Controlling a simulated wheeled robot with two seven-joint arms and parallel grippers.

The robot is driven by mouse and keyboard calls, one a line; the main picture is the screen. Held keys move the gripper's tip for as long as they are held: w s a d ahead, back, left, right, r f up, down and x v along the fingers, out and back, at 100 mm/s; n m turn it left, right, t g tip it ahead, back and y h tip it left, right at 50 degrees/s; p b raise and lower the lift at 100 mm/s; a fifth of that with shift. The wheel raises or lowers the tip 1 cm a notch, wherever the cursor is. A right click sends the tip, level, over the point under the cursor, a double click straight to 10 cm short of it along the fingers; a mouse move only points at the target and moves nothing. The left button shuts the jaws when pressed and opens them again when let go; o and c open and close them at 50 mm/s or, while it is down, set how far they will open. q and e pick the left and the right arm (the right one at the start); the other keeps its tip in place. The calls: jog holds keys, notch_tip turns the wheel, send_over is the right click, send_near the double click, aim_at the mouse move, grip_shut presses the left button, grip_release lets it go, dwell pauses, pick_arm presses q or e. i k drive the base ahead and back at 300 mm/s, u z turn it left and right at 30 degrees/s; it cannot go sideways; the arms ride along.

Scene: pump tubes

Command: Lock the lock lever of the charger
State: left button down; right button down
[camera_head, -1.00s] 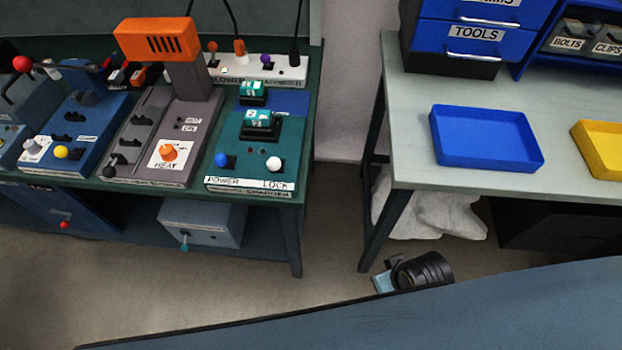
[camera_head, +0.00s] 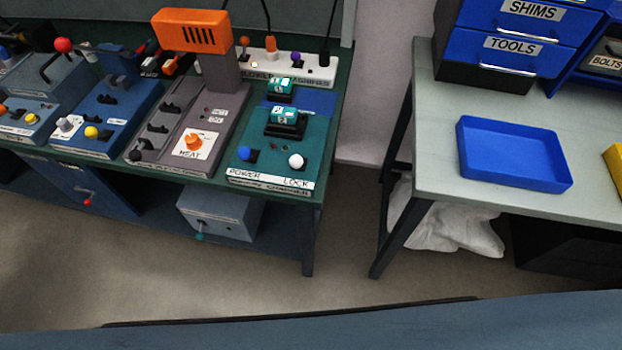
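The charger (camera_head: 316,146) is a teal box at the right end of the green bench, with batteries numbered on top seated in black holders. Its white lock knob (camera_head: 296,161) is at the front right, above the LOCK label (camera_head: 297,182). A blue power knob (camera_head: 245,154) is at the front left, above the POWER label. I cannot tell the lock lever's position at this size. Neither of my grippers is in view.
A grey heater unit with an orange head (camera_head: 191,31) stands left of the charger. A power strip (camera_head: 285,66) lies behind it. A gap of floor separates the bench from the grey table (camera_head: 432,174) with a blue tray (camera_head: 514,178). A blue-grey surface (camera_head: 400,330) crosses the bottom.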

aim_at(295, 161)
jog(key=k, duration=0.5)
jog(key=u, duration=1.1)
jog(key=i, duration=0.8)
jog(key=z, duration=1.65)
